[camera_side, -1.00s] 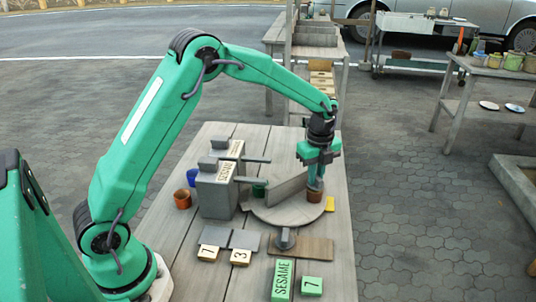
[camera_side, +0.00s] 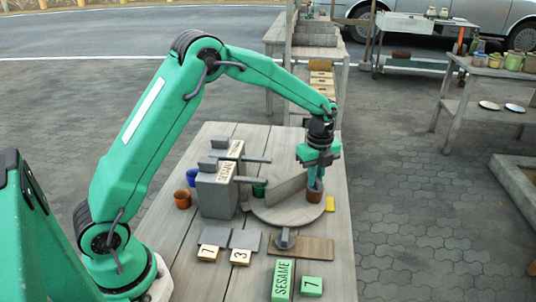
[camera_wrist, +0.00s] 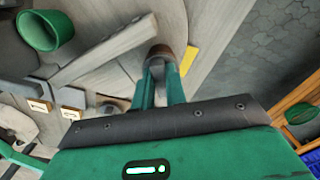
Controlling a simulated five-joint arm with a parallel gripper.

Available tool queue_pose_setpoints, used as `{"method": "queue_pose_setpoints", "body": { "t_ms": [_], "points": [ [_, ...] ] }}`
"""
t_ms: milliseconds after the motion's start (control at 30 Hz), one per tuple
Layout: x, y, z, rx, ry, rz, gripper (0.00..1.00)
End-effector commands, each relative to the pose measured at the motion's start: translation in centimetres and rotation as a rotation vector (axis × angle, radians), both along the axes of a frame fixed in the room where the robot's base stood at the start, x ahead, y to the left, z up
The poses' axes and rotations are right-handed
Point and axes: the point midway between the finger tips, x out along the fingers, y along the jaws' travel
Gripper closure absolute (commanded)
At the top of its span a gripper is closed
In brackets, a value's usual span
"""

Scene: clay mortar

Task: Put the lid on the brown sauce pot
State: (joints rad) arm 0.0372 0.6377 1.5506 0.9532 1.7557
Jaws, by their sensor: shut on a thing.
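The brown sauce pot (camera_side: 315,197) stands upright at the right side of the round grey turntable (camera_side: 262,213), beside its upright divider (camera_side: 287,190). My gripper (camera_side: 315,183) points down directly over the pot. Its fingers are shut on a small grey-brown lid (camera_side: 317,187), which sits at the pot's mouth. In the wrist view, my fingertips (camera_wrist: 161,62) meet at the lid and pot (camera_wrist: 161,50). The fingers hide part of the lid, and I cannot tell whether it is fully seated.
Grey dispensers (camera_side: 217,193) stand left of the turntable, with a green pot (camera_side: 259,188) between. An orange pot (camera_side: 183,199) and blue pot (camera_side: 192,177) are further left. A yellow block (camera_side: 330,204) lies right of the pot. Number blocks and a green SESAME block (camera_side: 283,280) lie in front.

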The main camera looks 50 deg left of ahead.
Motion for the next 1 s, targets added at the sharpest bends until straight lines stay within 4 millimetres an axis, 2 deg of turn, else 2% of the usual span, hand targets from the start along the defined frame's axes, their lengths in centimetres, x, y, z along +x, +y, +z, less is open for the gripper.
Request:
{"method": "queue_pose_setpoints", "body": {
  "t_ms": [400,433,533,733,767,867,1000],
  "points": [
    [0.0,0.0,-0.13,0.0,0.0,0.0,1.0],
    [0.0,0.0,-0.13,0.0,0.0,0.0,0.83],
    [0.0,0.0,-0.12,0.0,0.0,0.0,0.63],
    [0.0,0.0,-0.12,0.0,0.0,0.0,0.61],
    [0.0,0.0,-0.12,0.0,0.0,0.0,0.59],
    [0.0,0.0,-0.12,0.0,0.0,0.0,0.4],
    [0.0,0.0,-0.12,0.0,0.0,0.0,0.4]
  ]
}}
